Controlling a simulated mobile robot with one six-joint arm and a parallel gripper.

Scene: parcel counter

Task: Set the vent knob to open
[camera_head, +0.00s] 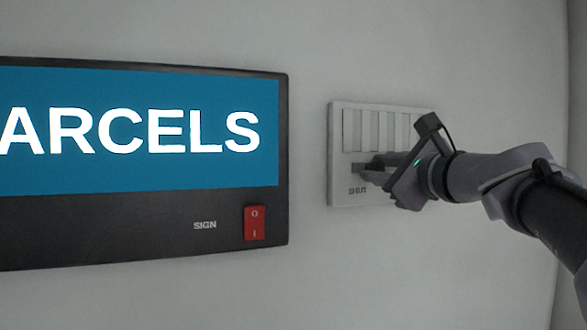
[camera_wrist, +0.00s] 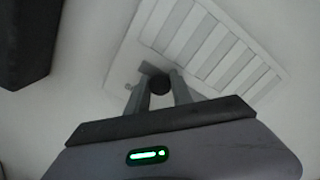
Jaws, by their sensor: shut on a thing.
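The white slatted vent panel (camera_head: 340,150) is fixed to the wall right of the sign in the head view. It also shows in the wrist view (camera_wrist: 200,40), tilted across the upper right. My gripper (camera_head: 366,172) reaches in from the right to the lower part of the panel. In the wrist view my gripper (camera_wrist: 162,92) is shut on the dark round vent knob (camera_wrist: 160,85), with one finger on each side. A small grey piece sticks out up-left from the knob.
A dark sign box (camera_head: 120,225) with a lit blue "ARCELS" face hangs on the left. It carries a red rocker switch (camera_head: 255,223). Bare wall lies between sign and panel. A dark block, seemingly the sign's corner, shows at upper left in the wrist view.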

